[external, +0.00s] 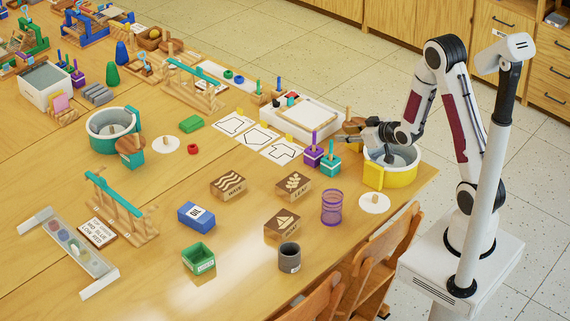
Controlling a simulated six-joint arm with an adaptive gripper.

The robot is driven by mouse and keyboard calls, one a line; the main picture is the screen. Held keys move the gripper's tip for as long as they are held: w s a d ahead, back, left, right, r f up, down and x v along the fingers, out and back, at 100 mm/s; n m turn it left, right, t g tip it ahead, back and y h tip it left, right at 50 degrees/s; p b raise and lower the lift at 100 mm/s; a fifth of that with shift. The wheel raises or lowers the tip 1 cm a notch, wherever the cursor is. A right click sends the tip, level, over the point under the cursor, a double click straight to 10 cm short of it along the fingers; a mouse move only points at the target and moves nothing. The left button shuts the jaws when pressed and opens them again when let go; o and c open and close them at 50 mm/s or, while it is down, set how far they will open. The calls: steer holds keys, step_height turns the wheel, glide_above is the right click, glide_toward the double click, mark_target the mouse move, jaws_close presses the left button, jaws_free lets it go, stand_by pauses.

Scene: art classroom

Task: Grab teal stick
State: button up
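A thin teal stick (334,145) stands upright in a teal block (330,166) on the right part of the table. A purple block (313,156) with a purple stick (314,138) stands just left of it.
A yellow pot (374,177) stands close below my wrist. A purple mesh cup (332,207) and a white disc with a knob (374,203) are in front. White shape cards (281,152) and a white tray (302,117) lie left and behind. Labelled wooden blocks (294,185) stand front left.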

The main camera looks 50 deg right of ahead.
steer(key=t, duration=0.2)
glide_toward(331, 148)
steer(key=w, duration=0.3)
steer(key=shift+s+d+f+m+y, duration=0.15)
steer(key=shift+d+f+m, duration=0.1)
steer(key=shift+f, duration=0.2)
steer(key=shift+s+d+f+m+y, duration=0.15)
steer(key=shift+d+f, duration=0.15)
steer(key=shift+f, duration=0.15)
steer(key=shift+w, duration=0.1)
steer(key=shift+x, duration=1.2)
steer(key=shift+r+x, duration=0.15)
steer(key=shift+x, duration=1.15)
steer(key=shift+r+x, duration=0.1)
steer(key=shift+x, duration=1.2)
steer(key=shift+a, duration=0.1)
jaws_close()
